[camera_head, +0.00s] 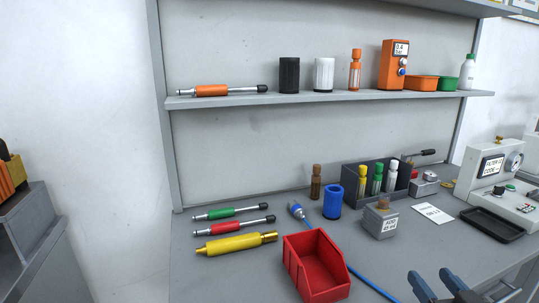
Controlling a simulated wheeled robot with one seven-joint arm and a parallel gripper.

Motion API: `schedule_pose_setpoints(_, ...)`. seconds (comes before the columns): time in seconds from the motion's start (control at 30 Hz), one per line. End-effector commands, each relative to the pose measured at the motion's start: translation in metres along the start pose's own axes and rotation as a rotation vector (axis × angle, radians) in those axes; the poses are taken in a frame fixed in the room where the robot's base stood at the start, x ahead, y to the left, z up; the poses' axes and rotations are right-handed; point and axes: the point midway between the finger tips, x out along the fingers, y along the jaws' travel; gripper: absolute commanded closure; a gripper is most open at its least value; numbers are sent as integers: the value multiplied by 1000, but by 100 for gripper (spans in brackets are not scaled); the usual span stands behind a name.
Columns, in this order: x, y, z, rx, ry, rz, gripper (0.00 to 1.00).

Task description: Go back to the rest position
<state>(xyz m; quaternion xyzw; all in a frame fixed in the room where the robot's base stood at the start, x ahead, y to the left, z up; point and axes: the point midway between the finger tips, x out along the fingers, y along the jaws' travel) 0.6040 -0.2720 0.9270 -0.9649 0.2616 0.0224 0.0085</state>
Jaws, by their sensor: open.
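My gripper (436,287) shows at the bottom right of the head view, its two blue-grey fingers apart and nothing between them. It is low in the picture, in front of the grey workbench (215,275), to the right of the red bin (318,270). The rest of my arm is mostly outside the picture.
A blue cable runs right of the red bin toward my gripper. Several tools (237,244) lie at the bench's left. A vial rack (352,183), grey block (380,222), black tray (492,225) and test unit (487,167) stand behind. A loaded shelf (330,98) is above.

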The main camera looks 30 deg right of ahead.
Motion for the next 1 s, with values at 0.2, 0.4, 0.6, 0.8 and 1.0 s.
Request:
schedule_pose_setpoints(0.2, -27, -29, 19, -1, -47, -32, 38)
schedule_pose_setpoints(0.4, -68, -62, 38, -11, -100, -80, 38)
schedule_pose_setpoints(0.6, -140, -101, 51, -38, -160, -182, 38)
schedule_pose_setpoints(0.8, -215, -127, 44, -68, -195, -322, 38)
schedule_pose_setpoints(1.0, -271, -139, 28, -86, -214, -458, 38)
